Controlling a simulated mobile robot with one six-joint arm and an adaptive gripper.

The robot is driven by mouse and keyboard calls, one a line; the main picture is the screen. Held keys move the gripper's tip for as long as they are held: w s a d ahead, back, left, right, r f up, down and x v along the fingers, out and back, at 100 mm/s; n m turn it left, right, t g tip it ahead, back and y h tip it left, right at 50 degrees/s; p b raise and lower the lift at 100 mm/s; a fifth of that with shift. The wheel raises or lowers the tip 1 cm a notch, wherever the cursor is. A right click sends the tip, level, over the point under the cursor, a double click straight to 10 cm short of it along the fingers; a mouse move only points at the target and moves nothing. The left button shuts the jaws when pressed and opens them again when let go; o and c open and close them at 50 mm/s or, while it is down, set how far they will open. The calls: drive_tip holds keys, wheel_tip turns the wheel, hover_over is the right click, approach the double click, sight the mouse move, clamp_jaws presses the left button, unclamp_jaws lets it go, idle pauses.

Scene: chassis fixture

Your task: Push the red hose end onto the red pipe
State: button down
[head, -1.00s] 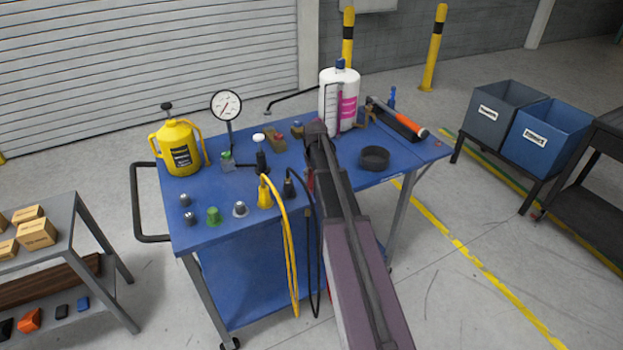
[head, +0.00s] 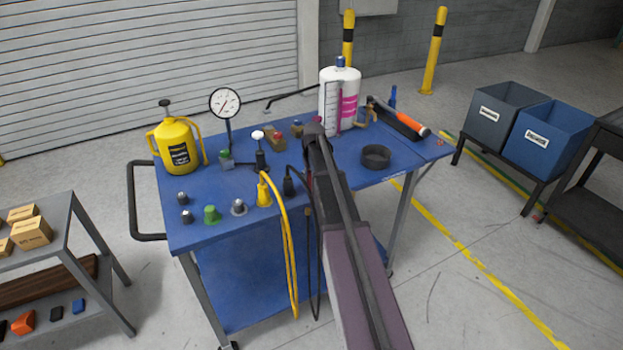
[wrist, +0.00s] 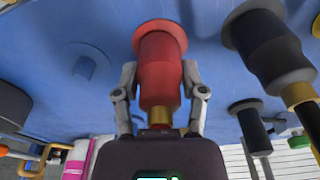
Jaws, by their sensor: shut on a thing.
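In the wrist view my gripper (wrist: 160,90) is shut on the red hose end (wrist: 160,70), one finger on each side. The hose end has a wide red flange at its far end, toward the blue cart top, and a brass collar (wrist: 160,117) near my palm. The red pipe cannot be made out; the flange hides what lies beyond it, so I cannot tell whether the two touch. In the head view my arm hides my gripper and most of the hose end.
A black hose end (wrist: 268,48) stands close to the right in the wrist view. In the head view, yellow (head: 264,192) and black (head: 289,187) hose ends stand on the blue cart (head: 215,245). A black ring (head: 376,158) and white bottle (head: 338,105) are near my arm.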

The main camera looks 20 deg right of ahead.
drive_tip(key=shift+f, duration=0.15)
drive_tip(key=shift+c, duration=0.8)
unclamp_jaws()
wheel_tip(320, 180, up, 14)
drive_tip(key=s+p, duration=0.1)
drive_tip(key=p, duration=1.2)
drive_tip(key=shift+s+a+f, duration=0.15)
drive_tip(key=shift+s+a, duration=0.05)
drive_tip(key=shift+s, duration=0.15)
drive_tip(key=s+a+n+g, duration=0.1)
drive_tip(key=s+a, duration=2.1)
drive_tip(key=s, duration=0.2)
drive_tip(key=shift+a+n, duration=0.25)
drive_tip(key=shift+n, duration=0.15)
